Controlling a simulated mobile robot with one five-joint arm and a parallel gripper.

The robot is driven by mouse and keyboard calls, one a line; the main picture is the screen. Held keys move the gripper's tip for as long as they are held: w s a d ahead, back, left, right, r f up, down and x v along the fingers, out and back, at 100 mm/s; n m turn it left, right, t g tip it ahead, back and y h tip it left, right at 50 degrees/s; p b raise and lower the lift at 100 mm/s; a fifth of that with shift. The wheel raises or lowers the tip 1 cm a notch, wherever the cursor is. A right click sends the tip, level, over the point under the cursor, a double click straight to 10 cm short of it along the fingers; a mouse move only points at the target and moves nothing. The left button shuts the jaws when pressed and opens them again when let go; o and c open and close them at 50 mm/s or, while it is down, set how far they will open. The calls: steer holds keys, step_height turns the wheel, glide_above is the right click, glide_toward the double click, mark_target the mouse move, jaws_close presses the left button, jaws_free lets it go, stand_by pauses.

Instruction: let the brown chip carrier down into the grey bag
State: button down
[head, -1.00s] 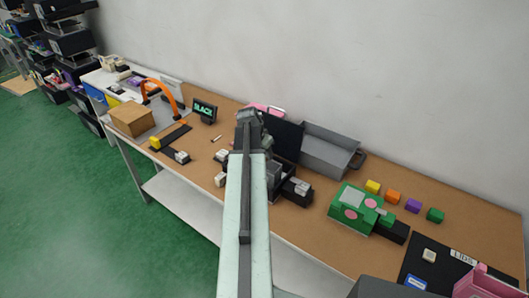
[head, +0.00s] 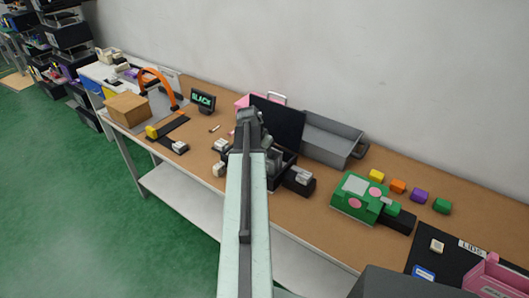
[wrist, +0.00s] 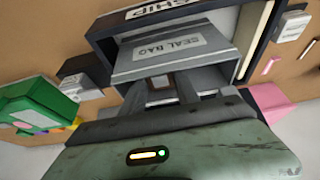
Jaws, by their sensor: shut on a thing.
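In the wrist view my gripper (wrist: 162,90) points into an open dark box, its two grey fingers close together. A small brown piece, the chip carrier (wrist: 160,82), shows between them; most of it is hidden. The grey bag (wrist: 125,70), with a flap marked SEAL BAG, lies in the box just beyond the fingertips. I cannot tell whether the carrier is inside the bag's mouth. In the head view my arm covers most of the gripper and the bag.
The dark box's raised lid (head: 279,121) stands behind my arm, with a grey tray (head: 332,137) to its right. A green box (head: 357,197) and several coloured blocks are farther right. An orange arch (head: 160,82) stands at left.

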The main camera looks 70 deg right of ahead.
stand_by(0.4)
steer(key=c, duration=0.8)
jaws_free()
steer(key=p+v, duration=0.7)
steer(key=shift+a+r, duration=0.15)
steer(key=shift+r, duration=0.2)
